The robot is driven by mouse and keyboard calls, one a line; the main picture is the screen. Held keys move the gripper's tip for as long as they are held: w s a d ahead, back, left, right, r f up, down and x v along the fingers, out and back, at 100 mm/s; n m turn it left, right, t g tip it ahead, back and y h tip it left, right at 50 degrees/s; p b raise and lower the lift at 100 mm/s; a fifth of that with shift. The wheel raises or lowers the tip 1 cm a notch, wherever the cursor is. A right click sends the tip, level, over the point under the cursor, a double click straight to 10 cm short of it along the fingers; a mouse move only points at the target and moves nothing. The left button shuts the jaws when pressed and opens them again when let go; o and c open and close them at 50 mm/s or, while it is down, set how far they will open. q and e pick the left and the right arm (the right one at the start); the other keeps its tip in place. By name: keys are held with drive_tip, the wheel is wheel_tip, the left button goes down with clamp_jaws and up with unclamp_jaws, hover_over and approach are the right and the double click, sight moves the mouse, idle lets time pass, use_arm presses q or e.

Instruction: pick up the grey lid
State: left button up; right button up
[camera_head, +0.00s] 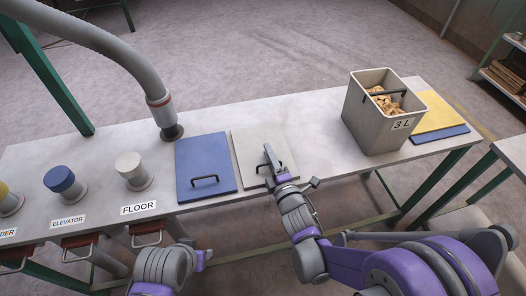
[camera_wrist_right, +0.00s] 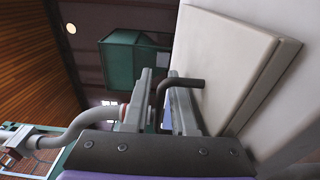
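The grey lid (camera_head: 257,143) lies flat on the table, just right of the blue lid. Its pale face also shows in the right wrist view (camera_wrist_right: 224,45). My right gripper (camera_head: 269,156) is over the lid's near part, at its handle. In the right wrist view the dark handle (camera_wrist_right: 187,83) passes between the fingers of this gripper (camera_wrist_right: 160,80). A gap shows beside the handle, so the fingers look open around it. My left gripper (camera_head: 203,258) is low in the head view, below the table's near edge, and its fingers are not clear.
The blue lid (camera_head: 205,158) with a black handle lies close at left. A grey 3 L bin (camera_head: 370,128) holding brown pieces stands at right, beside a yellow panel (camera_head: 433,110). A grey hose (camera_head: 115,50) meets the table at left, near capped ports and a FLOOR label (camera_head: 138,208).

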clamp_jaws()
idle(1.4)
